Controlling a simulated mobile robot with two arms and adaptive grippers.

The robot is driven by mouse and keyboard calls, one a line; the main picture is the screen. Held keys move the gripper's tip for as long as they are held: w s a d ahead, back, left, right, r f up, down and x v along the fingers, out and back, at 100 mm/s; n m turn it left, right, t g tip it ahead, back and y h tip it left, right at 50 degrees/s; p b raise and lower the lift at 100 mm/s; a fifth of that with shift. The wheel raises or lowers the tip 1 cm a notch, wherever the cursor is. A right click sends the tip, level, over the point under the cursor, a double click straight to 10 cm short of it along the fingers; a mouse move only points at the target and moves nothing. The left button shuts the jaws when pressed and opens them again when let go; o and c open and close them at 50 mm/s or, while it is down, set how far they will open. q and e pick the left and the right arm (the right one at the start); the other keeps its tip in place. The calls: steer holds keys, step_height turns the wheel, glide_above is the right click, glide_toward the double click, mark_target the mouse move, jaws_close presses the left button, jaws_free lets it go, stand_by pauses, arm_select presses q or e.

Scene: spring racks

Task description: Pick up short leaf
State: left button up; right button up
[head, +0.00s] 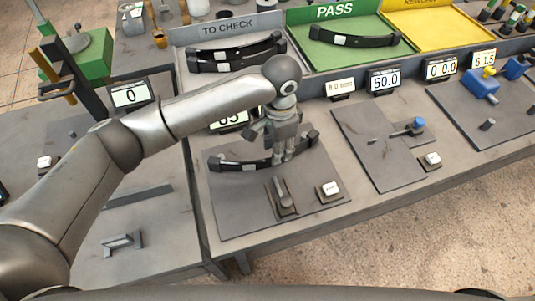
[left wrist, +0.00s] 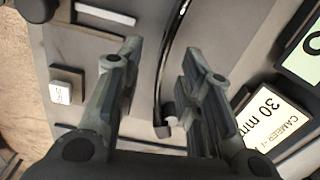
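A dark curved leaf (head: 240,165) lies on the grey plate of the middle station, partly hidden by my left gripper (head: 283,155). In the left wrist view, its thin curved strip (left wrist: 170,50) runs between the two fingers of my left gripper (left wrist: 163,52). The fingers are apart, one on each side of the strip, with no visible grip on it. Other dark leaves (head: 235,56) lie in the TO CHECK tray (head: 190,37). One leaf with a white label (head: 350,39) lies in the green PASS tray (head: 300,20). My right gripper is not in view.
A lever fixture (head: 283,197) and a white-topped button (head: 329,190) stand at the front of the plate. Displays reading 50.0 (head: 385,80) and 8.0 mm (head: 340,87) stand behind. A blue-knobbed fixture (head: 416,124) is on the right plate. A yellow tray (head: 440,30) is at the back.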

arm_select(q)
steer(key=shift+w+a+f, duration=0.1)
steer(key=shift+f, duration=0.25)
steer(key=f, duration=0.1)
steer(key=f+p, duration=0.1)
steer(key=f, duration=0.3)
steer(key=shift+a, duration=0.3)
steer(key=shift+w, duration=0.1)
steer(key=shift+c, duration=0.4)
jaws_close()
steer(key=shift+r, duration=0.1)
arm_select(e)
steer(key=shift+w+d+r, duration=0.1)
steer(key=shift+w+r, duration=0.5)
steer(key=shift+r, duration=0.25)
